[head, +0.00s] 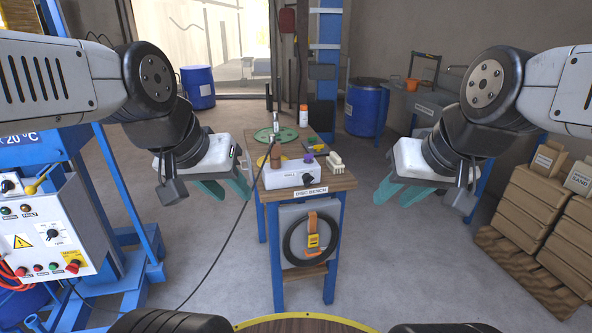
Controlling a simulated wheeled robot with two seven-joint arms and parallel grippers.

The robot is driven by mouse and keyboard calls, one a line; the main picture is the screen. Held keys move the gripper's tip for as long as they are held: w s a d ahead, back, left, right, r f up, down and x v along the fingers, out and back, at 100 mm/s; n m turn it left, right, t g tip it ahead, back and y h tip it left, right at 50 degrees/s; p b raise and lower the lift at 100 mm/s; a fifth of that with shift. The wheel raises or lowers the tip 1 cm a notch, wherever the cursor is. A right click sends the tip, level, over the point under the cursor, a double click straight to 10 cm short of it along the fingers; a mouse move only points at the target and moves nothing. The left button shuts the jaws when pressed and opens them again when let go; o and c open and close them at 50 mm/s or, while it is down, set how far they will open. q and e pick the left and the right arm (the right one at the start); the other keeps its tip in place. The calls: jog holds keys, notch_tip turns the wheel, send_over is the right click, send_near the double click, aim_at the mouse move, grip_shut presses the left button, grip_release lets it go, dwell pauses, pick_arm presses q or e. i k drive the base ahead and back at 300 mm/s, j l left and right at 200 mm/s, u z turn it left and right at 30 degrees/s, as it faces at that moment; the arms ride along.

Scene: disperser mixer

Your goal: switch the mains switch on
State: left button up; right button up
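A white control panel (38,238) stands at the far left. At its lower right corner is a red knob on a yellow plate (74,266), which looks like the mains switch; its small label and its position are too small to read surely. My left gripper (224,189) hangs right of the panel, well apart from it, beside the bench's left edge. Its teal fingers are apart and empty. My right gripper (401,192) hangs right of the bench, with its teal fingers apart and empty.
A black cable runs from the bench to the floor at left. Sacks (556,192) are stacked at right. Blue drums (366,108) stand behind.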

aim_at(72, 268)
jog(key=u, duration=2.05)
